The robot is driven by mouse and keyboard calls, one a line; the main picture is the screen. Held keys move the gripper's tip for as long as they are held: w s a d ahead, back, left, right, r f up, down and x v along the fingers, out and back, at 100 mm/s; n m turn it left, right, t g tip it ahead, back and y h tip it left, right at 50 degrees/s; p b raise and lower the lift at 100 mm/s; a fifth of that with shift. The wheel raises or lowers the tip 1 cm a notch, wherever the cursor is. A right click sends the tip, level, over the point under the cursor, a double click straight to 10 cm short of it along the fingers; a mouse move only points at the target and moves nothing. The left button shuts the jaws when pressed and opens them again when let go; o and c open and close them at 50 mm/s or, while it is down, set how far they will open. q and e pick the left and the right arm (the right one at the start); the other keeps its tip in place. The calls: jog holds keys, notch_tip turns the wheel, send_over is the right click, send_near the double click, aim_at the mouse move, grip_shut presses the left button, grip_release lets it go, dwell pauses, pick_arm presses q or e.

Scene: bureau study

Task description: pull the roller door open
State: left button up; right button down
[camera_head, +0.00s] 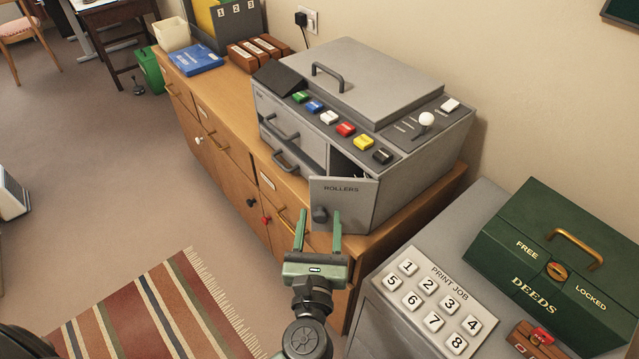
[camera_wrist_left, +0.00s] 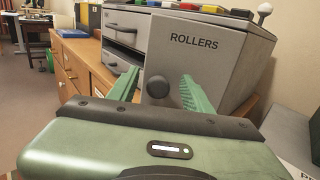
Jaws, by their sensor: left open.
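The roller door (camera_head: 350,196), a grey panel marked ROLLERS, is on the front of the grey printing machine (camera_head: 390,85). It stands ajar, with a dark gap along its top edge. Its dark round knob (camera_head: 320,214) faces my left gripper (camera_head: 319,222). In the left wrist view the door (camera_wrist_left: 205,65) fills the middle, and its knob (camera_wrist_left: 158,88) shows between the two green fingers of the left gripper (camera_wrist_left: 158,98). The fingers are apart and do not visibly grip the knob; I cannot tell whether they touch it. The right gripper is not in view.
The machine stands on a long wooden cabinet (camera_head: 225,135) with knobs and handles. Machine drawers (camera_head: 285,130) lie left of the door. A grey unit with a PRINT JOB keypad (camera_head: 430,300) and a green DEEDS box (camera_head: 560,265) are at right. Floor is free at left.

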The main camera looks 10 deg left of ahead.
pick_arm(q)
notch_tip(320, 180, up, 19)
jog(key=p, duration=0.6)
jog(key=shift+f, duration=0.2)
